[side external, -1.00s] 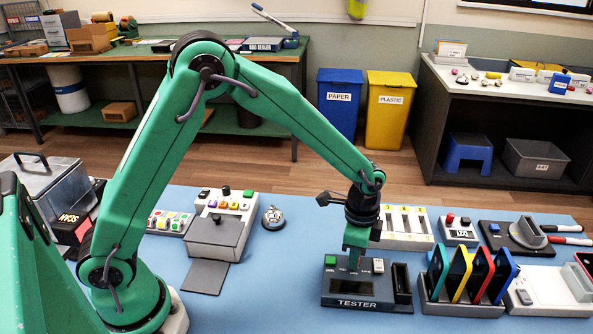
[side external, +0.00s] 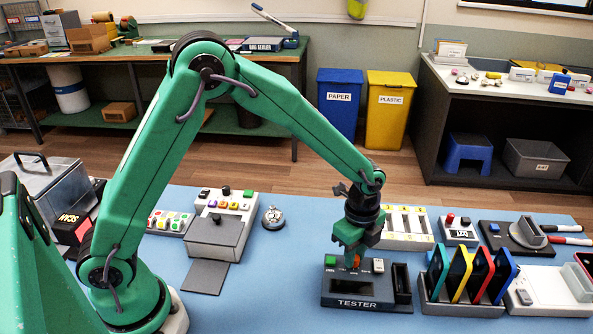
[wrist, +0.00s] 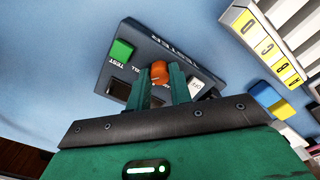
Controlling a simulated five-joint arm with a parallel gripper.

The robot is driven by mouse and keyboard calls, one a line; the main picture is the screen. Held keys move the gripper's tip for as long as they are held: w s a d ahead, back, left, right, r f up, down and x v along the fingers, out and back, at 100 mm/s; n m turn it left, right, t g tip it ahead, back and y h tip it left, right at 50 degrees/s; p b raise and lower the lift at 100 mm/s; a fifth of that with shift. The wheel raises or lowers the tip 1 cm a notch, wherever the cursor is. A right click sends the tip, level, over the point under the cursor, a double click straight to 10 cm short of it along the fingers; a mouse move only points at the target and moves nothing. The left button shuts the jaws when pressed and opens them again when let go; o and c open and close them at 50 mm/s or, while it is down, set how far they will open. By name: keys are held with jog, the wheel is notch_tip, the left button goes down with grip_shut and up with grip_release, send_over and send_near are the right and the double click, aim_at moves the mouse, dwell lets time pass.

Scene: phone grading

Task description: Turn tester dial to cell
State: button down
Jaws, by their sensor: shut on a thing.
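The tester (side external: 352,304) is a dark box on the blue table, marked TESTER, with a green button (side external: 330,260) at its left. In the wrist view the tester (wrist: 187,56) shows the green button (wrist: 121,50) marked TEST and an orange dial (wrist: 159,71). My gripper (side external: 355,262) points down over the tester's top. Its fingers stand on either side of the orange dial and are shut on it. The dial also shows between the fingers in the side view (side external: 357,262). The dial's pointer and its position labels cannot be read.
A rack of coloured phones (side external: 458,308) stands close to the right of the tester. A white tray with yellow-marked slots (side external: 406,240) is behind it. A grey box-shaped device (side external: 215,235) stands at left.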

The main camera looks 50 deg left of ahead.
jog(key=c, duration=1.3)
grip_release()
jog(key=shift+o, duration=0.2)
jog(key=shift+r, duration=0.1)
jog(key=shift+r, duration=3.85)
jog(key=shift+r, duration=0.1)
